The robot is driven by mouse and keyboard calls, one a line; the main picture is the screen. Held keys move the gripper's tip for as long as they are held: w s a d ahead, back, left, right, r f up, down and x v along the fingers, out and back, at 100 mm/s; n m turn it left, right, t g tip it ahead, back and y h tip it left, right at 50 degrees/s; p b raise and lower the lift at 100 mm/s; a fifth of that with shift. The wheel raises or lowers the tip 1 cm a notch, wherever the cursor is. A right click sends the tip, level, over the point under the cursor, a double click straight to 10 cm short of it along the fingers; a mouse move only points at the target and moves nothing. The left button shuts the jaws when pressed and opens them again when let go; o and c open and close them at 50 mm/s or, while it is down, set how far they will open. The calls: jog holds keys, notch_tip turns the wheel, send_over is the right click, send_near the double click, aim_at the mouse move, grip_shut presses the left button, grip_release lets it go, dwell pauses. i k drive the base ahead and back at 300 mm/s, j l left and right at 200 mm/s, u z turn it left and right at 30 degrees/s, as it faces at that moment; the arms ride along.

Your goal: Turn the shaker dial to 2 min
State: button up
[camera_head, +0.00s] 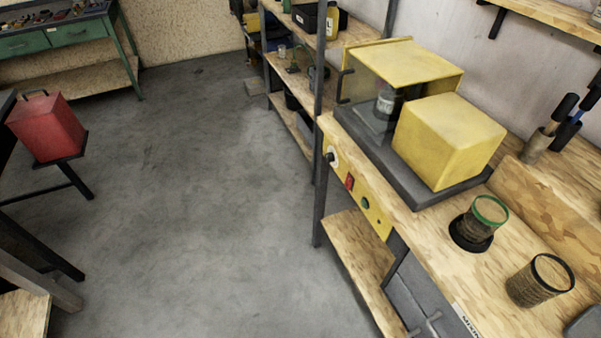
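The shaker is a yellow machine (450,140) on a dark grey base, standing on the wooden bench at the right. Its yellow control panel (355,190) is set in the bench's front edge. A round dial (331,157) with a white face and dark centre sits at the panel's upper left end. A red switch (349,183) and a green button (365,203) are lower on the panel. The dial's markings are too small to read. A dark container (385,104) shows inside the shaker's open-looking front chamber. My gripper is not in view.
A green-rimmed can (486,219) and a dark-rimmed can (540,280) stand on the bench. A tool holder (537,148) is at the back right. A shelf rack (290,85) stands beyond the bench. A red box (46,126) is on a stool at left. Grey floor (200,200) between is clear.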

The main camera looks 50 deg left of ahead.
aim_at(329, 157)
jog(key=u, duration=1.1)
